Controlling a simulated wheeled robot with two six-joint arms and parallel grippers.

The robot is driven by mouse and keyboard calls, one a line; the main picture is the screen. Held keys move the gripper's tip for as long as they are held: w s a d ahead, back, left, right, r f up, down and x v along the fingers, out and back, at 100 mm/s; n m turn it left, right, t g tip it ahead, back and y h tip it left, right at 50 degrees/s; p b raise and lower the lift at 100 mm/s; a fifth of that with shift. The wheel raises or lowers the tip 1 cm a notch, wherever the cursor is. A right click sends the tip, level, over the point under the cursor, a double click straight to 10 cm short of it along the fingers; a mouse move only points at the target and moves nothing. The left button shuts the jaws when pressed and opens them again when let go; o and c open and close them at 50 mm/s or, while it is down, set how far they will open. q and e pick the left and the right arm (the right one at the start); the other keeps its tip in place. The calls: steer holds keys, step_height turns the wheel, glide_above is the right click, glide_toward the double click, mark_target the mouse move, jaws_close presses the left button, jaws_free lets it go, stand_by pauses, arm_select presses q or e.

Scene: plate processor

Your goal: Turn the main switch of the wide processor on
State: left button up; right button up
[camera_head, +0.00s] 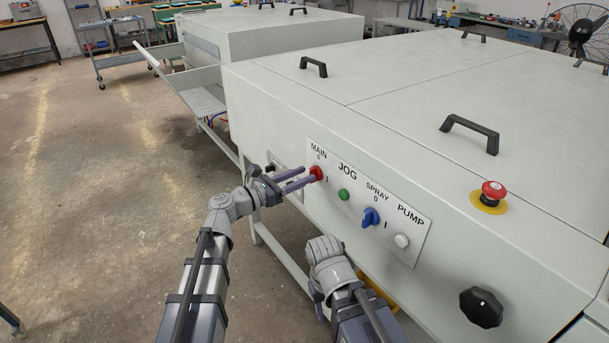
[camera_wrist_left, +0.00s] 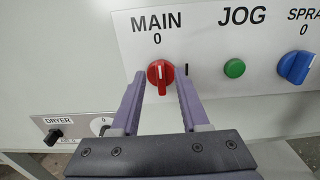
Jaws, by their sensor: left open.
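The red main switch (camera_head: 316,173) is on the white control panel of the wide processor (camera_head: 400,105), under the label MAIN. In the left wrist view the red switch (camera_wrist_left: 160,75) has its grip bar near vertical, pointing towards the 0; a dark I mark is to its right. My left gripper (camera_head: 302,180) is open, its purple fingers on either side of the switch and close to it; I cannot tell whether they touch it. My right arm shows low in the head view, in front of the processor; its fingertips are not clearly visible.
A green JOG button (camera_head: 344,195), blue SPRAY switch (camera_head: 370,217) and white PUMP button (camera_head: 401,240) sit right of the main switch. A red emergency stop (camera_head: 493,191) stands on top. A black DRYER knob (camera_wrist_left: 53,137) is at lower left. Floor to the left is clear.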

arm_select(q)
steer(key=shift+w+d, duration=0.4)
steer(key=shift+d, duration=0.1)
jaws_close()
stand_by(0.3)
